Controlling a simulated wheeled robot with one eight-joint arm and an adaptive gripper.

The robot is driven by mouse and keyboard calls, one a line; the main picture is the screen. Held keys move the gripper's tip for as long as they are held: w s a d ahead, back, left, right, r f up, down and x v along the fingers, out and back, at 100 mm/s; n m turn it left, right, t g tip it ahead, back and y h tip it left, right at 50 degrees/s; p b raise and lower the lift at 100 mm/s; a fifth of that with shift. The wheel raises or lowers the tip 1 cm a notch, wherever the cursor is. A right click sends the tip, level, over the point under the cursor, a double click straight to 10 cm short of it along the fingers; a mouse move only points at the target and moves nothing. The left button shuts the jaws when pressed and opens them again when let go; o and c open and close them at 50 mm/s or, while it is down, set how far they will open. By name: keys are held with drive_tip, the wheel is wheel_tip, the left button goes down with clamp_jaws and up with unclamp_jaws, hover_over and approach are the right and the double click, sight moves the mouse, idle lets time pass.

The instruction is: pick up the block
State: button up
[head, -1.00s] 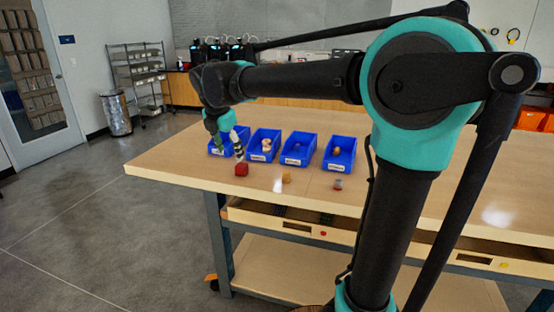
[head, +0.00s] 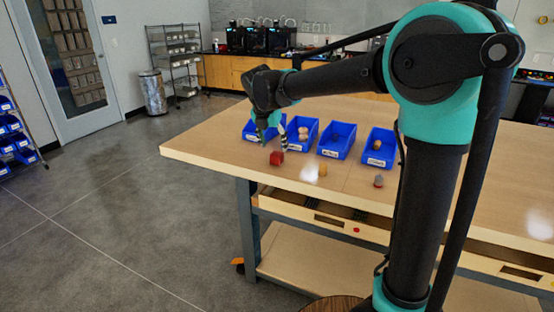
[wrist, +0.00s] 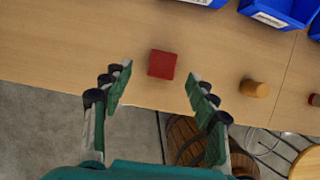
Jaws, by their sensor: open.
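The red block (head: 276,158) lies on the wooden table (head: 208,148) near its front left edge, in front of the leftmost blue bin. In the wrist view the red block (wrist: 162,64) sits ahead of my gripper (wrist: 154,84), roughly centred between the fingertips and a little beyond them. My gripper (head: 270,142) shows in the head view above the table, just over and behind the block. Its fingers are spread and hold nothing. The fingers do not appear to touch the block.
Blue bins (head: 337,141) stand in a row behind the block, some holding small items. A tan cylinder-like piece (head: 322,171) and a small grey and red piece (head: 378,181) lie to the right. The table's front edge is close to the block. Stools (wrist: 188,140) show below the edge.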

sight(277, 153)
drive_tip(key=shift+d+x, duration=0.2)
drive_tip(key=shift+x, duration=2.7)
drive_tip(key=shift+c, duration=0.2)
drive_tip(key=c, duration=1.1)
drive_tip(key=shift+r, duration=0.1)
